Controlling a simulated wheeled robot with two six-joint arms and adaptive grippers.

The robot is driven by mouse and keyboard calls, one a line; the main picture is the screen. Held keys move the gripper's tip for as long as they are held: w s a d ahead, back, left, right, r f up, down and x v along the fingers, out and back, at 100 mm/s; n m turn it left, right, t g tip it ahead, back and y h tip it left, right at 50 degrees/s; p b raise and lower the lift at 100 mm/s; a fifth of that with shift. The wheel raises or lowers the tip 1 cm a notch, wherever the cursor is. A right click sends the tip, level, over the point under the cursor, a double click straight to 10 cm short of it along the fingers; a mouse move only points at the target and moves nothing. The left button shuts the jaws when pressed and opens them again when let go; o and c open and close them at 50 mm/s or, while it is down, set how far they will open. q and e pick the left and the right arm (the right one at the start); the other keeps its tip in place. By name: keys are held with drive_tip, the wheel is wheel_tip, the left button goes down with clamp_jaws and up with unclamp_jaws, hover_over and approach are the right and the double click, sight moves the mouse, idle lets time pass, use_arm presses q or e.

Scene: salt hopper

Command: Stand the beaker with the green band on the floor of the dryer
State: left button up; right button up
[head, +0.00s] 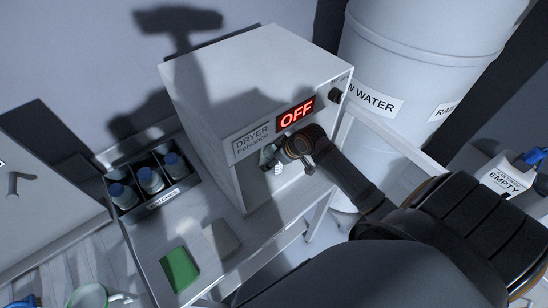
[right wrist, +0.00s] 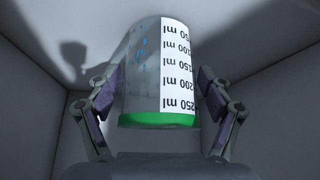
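The white dryer (head: 255,62) stands on the bench in the head view, with a red OFF display on its front. My right arm comes in from the lower right, and my right gripper (head: 276,158) is at the dryer's front, partly hidden. In the right wrist view, the beaker (right wrist: 150,75) with the green band (right wrist: 158,119) is between the fingers of my right gripper (right wrist: 162,85), which look closed on its sides. It has blue droplets, and its scale reads upside down in this picture. Pale walls surround it. Whether it touches the floor cannot be told. My left gripper is not in view.
A rack of bottles (head: 150,181) stands left of the dryer. A green pad (head: 180,269) lies on the bench in front. A large white water barrel (head: 430,50) stands close behind on the right. A container marked EMPTY (head: 503,176) is at the far right.

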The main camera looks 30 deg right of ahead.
drive_tip(key=shift+s+d, duration=0.1)
drive_tip(key=shift+s, duration=0.05)
drive_tip(key=shift+r, duration=0.15)
drive_tip(key=r+p, duration=0.2)
drive_tip(key=shift+s+d+r+p, duration=0.1)
drive_tip(key=shift+s+r+p, duration=0.1)
drive_tip(key=shift+s+p, duration=0.1)
drive_tip(key=p+v, duration=0.3)
drive_tip(key=p, duration=0.1)
drive_tip(key=shift+s+d+r+p, duration=0.15)
drive_tip(key=shift+s+r+p, duration=0.15)
drive_tip(key=shift+p, duration=0.1)
drive_tip(key=shift+s+d+r, duration=0.15)
drive_tip(key=shift+s+r, duration=0.05)
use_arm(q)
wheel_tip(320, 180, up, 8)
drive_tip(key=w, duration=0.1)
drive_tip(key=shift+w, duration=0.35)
use_arm(e)
drive_tip(key=shift+s+d+r, duration=0.1)
drive_tip(key=shift+s+r, duration=0.2)
drive_tip(key=shift+r, duration=0.2)
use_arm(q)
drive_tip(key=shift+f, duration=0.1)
